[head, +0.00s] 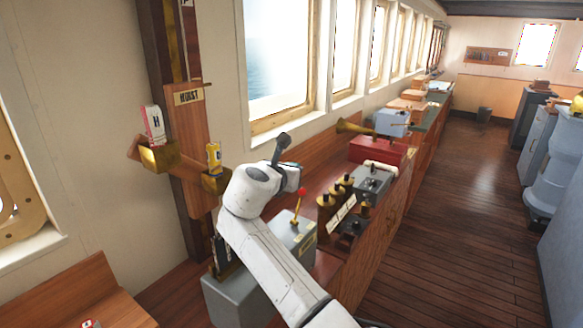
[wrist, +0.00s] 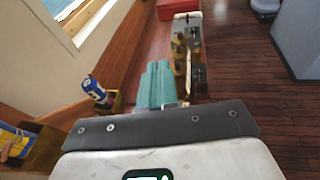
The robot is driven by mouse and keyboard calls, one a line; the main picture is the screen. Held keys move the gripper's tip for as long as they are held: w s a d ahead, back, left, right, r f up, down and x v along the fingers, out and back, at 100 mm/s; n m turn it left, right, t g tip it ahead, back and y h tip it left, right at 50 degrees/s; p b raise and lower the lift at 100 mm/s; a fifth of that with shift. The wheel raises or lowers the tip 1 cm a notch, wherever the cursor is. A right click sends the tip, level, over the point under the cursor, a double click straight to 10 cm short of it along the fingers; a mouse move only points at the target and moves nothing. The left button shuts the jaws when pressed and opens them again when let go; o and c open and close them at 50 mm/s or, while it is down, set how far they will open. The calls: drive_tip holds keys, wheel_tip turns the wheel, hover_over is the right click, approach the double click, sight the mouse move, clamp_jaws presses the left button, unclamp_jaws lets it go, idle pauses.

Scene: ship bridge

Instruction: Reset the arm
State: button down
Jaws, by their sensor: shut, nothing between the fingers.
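My white arm (head: 275,255) rises from the bottom of the head view and bends at its far end above the console. My gripper (wrist: 157,70) shows teal fingers in the wrist view, shut together with nothing between them. The gripper is raised over the console and seems to touch nothing. A lever with a red knob (head: 301,192) stands just below and right of the wrist.
A red-and-white carton (head: 152,124) and a yellow can (head: 214,157) sit in brass holders on the wall post, left of my arm. A grey lever box (head: 296,238), brass-topped controls (head: 338,193) and a red box (head: 376,152) line the console. The wooden floor (head: 455,215) at right is clear.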

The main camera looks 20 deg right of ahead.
drive_tip(key=shift+s+a+r, duration=0.25)
drive_tip(key=shift+s+r, duration=0.1)
drive_tip(key=shift+r, duration=0.25)
